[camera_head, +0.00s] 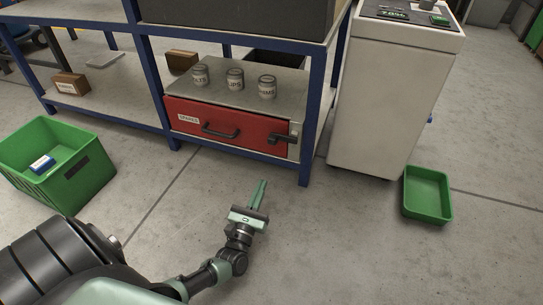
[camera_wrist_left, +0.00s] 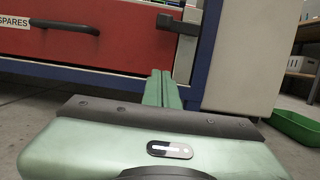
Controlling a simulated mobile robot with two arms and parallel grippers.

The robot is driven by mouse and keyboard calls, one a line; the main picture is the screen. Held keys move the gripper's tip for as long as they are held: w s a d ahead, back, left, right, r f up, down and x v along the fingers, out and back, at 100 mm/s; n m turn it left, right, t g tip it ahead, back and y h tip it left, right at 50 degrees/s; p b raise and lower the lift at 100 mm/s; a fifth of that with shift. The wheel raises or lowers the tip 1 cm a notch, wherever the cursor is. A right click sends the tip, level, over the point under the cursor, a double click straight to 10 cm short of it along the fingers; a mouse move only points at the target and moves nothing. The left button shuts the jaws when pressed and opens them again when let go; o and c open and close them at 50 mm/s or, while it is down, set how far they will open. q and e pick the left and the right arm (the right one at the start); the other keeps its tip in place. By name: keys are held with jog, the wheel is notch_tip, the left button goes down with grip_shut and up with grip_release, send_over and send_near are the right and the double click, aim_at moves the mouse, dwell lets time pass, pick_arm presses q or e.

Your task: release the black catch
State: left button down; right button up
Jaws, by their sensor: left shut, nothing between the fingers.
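The black catch (camera_head: 277,138) sits at the right end of the red drawer (camera_head: 222,127), lying across the drawer's right edge toward the pale frame beside it. It also shows in the left wrist view (camera_wrist_left: 178,25), above the fingers. The drawer has a black handle (camera_head: 221,131) and a white SPARES label, and looks closed. My left gripper (camera_head: 260,187) is shut and empty, its green fingers together, in front of and below the catch and apart from it. In the left wrist view the fingertips (camera_wrist_left: 161,73) point toward the lower right of the drawer. My right gripper is not in view.
Several labelled jars (camera_head: 235,78) stand on the shelf above the drawer. A blue post (camera_head: 310,120) rises right of the catch, beside a white cabinet (camera_head: 385,95). Green crates lie on the floor at left (camera_head: 62,165) and right (camera_head: 427,195). The floor between is clear.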

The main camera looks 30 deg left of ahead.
pick_arm(q)
jog(key=w+a+r+b, duration=0.2)
jog(key=w+r+b, duration=0.2)
jog(key=w, duration=0.5)
jog(key=shift+w+r+b, duration=0.2)
jog(key=shift+r+b, duration=0.1)
jog(key=shift+r, duration=0.95)
jog(key=shift+a, duration=0.15)
